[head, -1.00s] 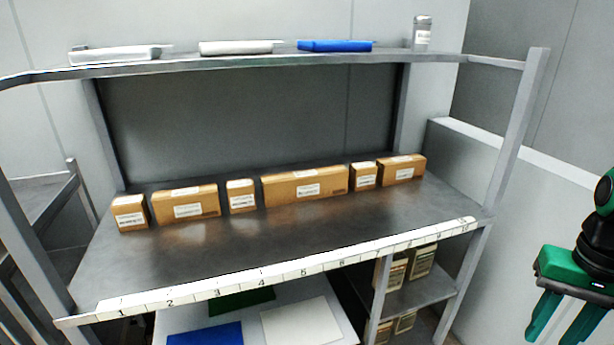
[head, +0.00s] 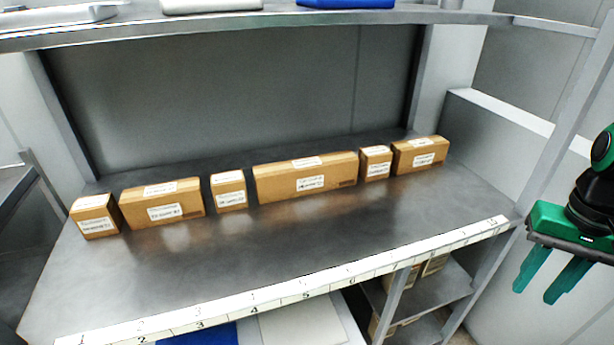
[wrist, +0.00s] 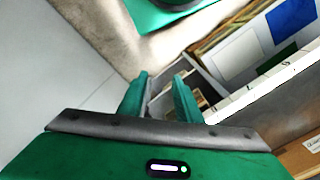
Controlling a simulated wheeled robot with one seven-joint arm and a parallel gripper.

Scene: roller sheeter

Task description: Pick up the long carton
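The long carton (head: 306,181) is the widest of a row of brown cartons on the metal shelf, right of the middle of the row, with white labels on its front and top. My gripper (head: 555,279) hangs at the right edge of the head view, beyond the right end of the shelf and well apart from the carton. Its two green fingers are spread with nothing between them. In the wrist view, the fingers (wrist: 162,95) point toward the lower shelf area, and part of a carton (wrist: 303,158) shows at the lower right edge.
Several smaller cartons flank it, including a medium one (head: 162,205) at left and another (head: 420,156) at right. A numbered strip (head: 300,290) runs along the shelf's front edge. The shelf surface before the row is clear. A post (head: 565,130) stands at right, near my gripper.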

